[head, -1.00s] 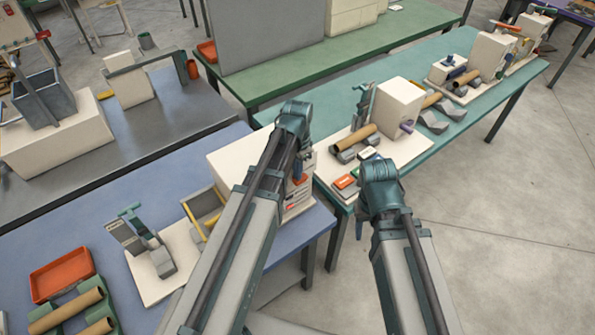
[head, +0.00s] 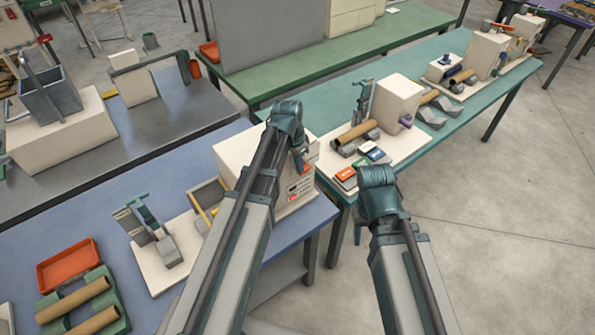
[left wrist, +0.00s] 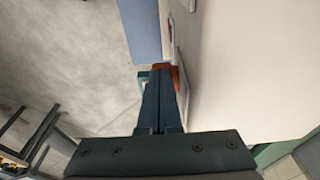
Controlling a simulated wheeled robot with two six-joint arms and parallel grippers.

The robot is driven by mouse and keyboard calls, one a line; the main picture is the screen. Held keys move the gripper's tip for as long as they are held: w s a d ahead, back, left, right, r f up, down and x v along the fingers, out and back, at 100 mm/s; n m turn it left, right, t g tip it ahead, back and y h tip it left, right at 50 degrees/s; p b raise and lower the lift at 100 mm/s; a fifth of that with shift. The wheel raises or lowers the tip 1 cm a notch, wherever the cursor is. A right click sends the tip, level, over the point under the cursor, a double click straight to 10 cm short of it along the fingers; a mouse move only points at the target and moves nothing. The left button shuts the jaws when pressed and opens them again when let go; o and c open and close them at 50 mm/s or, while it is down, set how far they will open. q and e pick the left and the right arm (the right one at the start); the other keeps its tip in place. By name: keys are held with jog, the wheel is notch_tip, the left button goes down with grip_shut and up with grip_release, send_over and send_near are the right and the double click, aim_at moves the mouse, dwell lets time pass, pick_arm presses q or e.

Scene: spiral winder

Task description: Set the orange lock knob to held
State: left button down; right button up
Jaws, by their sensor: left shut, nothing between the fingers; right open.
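The white winder box (head: 236,150) stands on the blue table. The orange lock knob (head: 306,168) shows as a small orange patch on the box's right-hand face, partly hidden by my gripper. My left gripper (head: 300,163) is shut and empty, its tips close beside the knob. In the left wrist view, the shut fingers (left wrist: 160,72) reach to an orange part (left wrist: 181,80) at the box's edge; I cannot tell whether they touch it. The knob's setting cannot be read. My right gripper (head: 358,232) is mostly hidden behind its arm, over the floor.
An orange tray (head: 68,264) and a green rack with brown tubes (head: 78,300) lie on the blue table. A teal table (head: 440,120) at the right carries another white machine (head: 398,97) and coloured small boxes (head: 360,165). Grey floor is free at the right.

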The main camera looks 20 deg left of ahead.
pick_arm(q)
jog(key=shift+w+f, duration=0.15)
jog(key=shift+f, duration=0.05)
jog(key=shift+s+a+f+t+h+b, duration=0.6)
jog(key=shift+f+t+h+b, duration=0.3)
jog(key=shift+b, duration=0.65)
jog(key=shift+s+f, duration=0.15)
jog(key=shift+w+d+r, duration=0.3)
jog(key=shift+w+d, duration=0.15)
jog(key=shift+w, duration=0.2)
jog(key=shift+r, duration=0.1)
